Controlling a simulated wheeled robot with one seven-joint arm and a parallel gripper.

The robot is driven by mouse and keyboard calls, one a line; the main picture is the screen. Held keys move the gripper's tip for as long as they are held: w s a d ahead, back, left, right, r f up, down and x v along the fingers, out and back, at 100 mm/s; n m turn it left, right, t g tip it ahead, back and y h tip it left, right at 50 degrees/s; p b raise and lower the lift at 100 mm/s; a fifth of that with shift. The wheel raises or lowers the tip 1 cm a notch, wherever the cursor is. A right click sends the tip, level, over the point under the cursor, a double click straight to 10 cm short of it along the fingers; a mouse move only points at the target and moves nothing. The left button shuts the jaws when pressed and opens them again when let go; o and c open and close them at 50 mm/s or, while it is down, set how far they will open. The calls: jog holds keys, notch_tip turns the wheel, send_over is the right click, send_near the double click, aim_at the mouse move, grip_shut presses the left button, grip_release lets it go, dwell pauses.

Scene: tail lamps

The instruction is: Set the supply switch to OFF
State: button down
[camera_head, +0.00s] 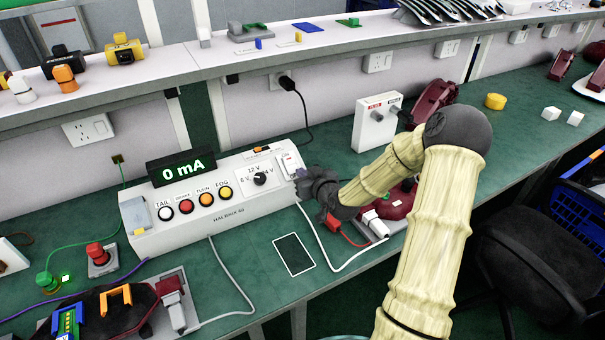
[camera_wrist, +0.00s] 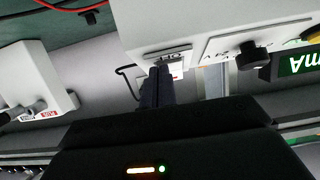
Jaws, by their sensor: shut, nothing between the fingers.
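The white supply box (camera_head: 205,205) stands on the green bench, its display (camera_head: 181,168) reading 0 mA. The supply switch (camera_head: 289,163) is on a small pale plate at the box's right end. Its plate also shows in the wrist view (camera_wrist: 166,52), partly hidden behind my fingers. My gripper (camera_head: 304,178) is just right of the switch, beside the box's right end. In the wrist view my gripper (camera_wrist: 157,82) is shut and empty, its fingertips close to the switch plate. I cannot tell whether they touch it. The switch's position is too small to read.
The box also carries a voltage knob (camera_head: 260,179) and several coloured buttons next to the switch. A white terminal box (camera_head: 376,122) stands behind to the right. A red lamp (camera_head: 397,205) lies beneath my arm. White cable runs across the bench in front.

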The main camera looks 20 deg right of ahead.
jog(key=r+v, duration=0.1)
jog(key=v, duration=1.2)
jog(key=shift+w+p, duration=0.2)
jog(key=shift+p, duration=0.1)
jog(key=shift+w, duration=0.1)
jog(key=s+a+f+g+h, duration=0.2)
jog(key=s+a+f+g, duration=0.2)
jog(key=g, duration=0.1)
jog(key=s+a+r+m+g, duration=0.1)
jog(key=s+a+r+g, duration=0.15)
jog(key=s, duration=0.35)
jog(key=s+a+r+m+g, duration=0.1)
jog(key=s+a+r+g, duration=0.2)
jog(key=s, duration=0.4)
notch_tip(320, 180, up, 12)
jog(key=g+p, duration=0.1)
jog(key=p, duration=1.2)
jog(key=shift+a+h, duration=0.25)
jog(key=shift+h, duration=0.05)
